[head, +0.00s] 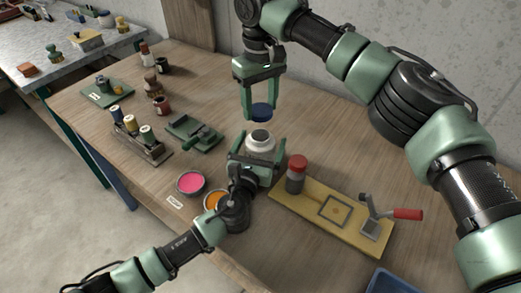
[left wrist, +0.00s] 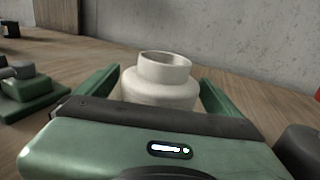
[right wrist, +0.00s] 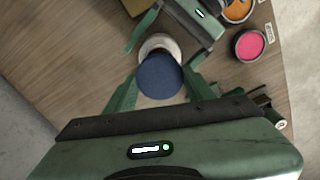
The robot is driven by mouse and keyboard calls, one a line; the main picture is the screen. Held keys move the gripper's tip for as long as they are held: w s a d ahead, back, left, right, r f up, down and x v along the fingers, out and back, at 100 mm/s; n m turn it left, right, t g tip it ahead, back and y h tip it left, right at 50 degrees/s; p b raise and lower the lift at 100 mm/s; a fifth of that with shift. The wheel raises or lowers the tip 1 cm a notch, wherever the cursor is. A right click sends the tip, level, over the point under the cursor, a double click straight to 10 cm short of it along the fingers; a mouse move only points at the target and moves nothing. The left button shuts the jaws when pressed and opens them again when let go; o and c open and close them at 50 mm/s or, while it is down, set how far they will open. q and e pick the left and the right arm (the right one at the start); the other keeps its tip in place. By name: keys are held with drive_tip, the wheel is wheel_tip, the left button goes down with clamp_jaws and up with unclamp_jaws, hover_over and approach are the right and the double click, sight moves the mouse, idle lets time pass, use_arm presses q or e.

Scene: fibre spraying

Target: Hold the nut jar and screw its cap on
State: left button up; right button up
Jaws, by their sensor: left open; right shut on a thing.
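The nut jar (head: 260,143) is white with an open neck and stands upright on the wooden table. It also shows in the left wrist view (left wrist: 160,88). My left gripper (head: 257,150) is open, with its fingers on either side of the jar. My right gripper (head: 261,108) points down above the jar and is shut on the dark blue cap (head: 261,112). The cap is held apart from the jar's neck, a little above it. In the right wrist view the cap (right wrist: 160,76) covers part of the jar (right wrist: 158,45).
A yellow board (head: 335,222) with a red-capped shaker (head: 297,173) and a red-handled tool (head: 405,214) lies right of the jar. Pink (head: 191,183) and orange (head: 216,201) paint pots stand near the front edge. A thread spool rack (head: 140,145) stands at left.

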sight(260, 121)
use_arm(q)
clamp_jaws()
use_arm(e)
drive_tip(key=shift+f, duration=2.5)
drive_tip(key=shift+f, duration=0.1)
drive_tip(key=shift+f, duration=0.8)
drive_tip(key=shift+f, duration=0.55)
